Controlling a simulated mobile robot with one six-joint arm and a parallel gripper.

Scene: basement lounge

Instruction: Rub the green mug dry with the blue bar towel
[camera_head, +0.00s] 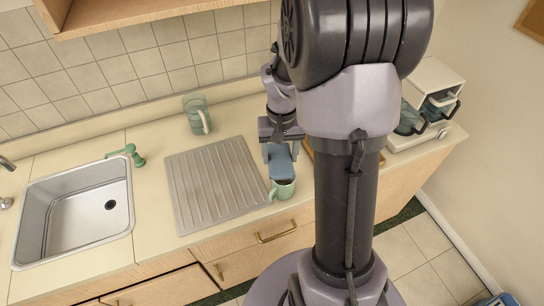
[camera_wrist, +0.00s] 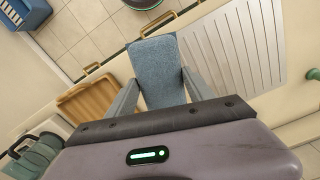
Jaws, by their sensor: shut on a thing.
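My gripper (camera_head: 281,146) is shut on the blue bar towel (camera_head: 282,165), a folded pad pointing down from the jaws. In the wrist view the towel (camera_wrist: 158,68) lies between my two grey fingers. The green mug (camera_head: 284,190) stands upright near the counter's front edge, by the drainboard's right side, with its handle to the left. The towel's lower end overlaps the mug's rim in the head view; I cannot tell whether they touch. The mug cannot be made out in the wrist view, where the towel covers part of the counter.
A ribbed metal drainboard (camera_head: 215,185) lies left of the mug, with a sink (camera_head: 75,215) further left. A greenish pitcher (camera_head: 197,113) stands at the back wall. A wooden tray (camera_wrist: 88,103) and a coffee maker (camera_head: 425,105) are to the right in the head view.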

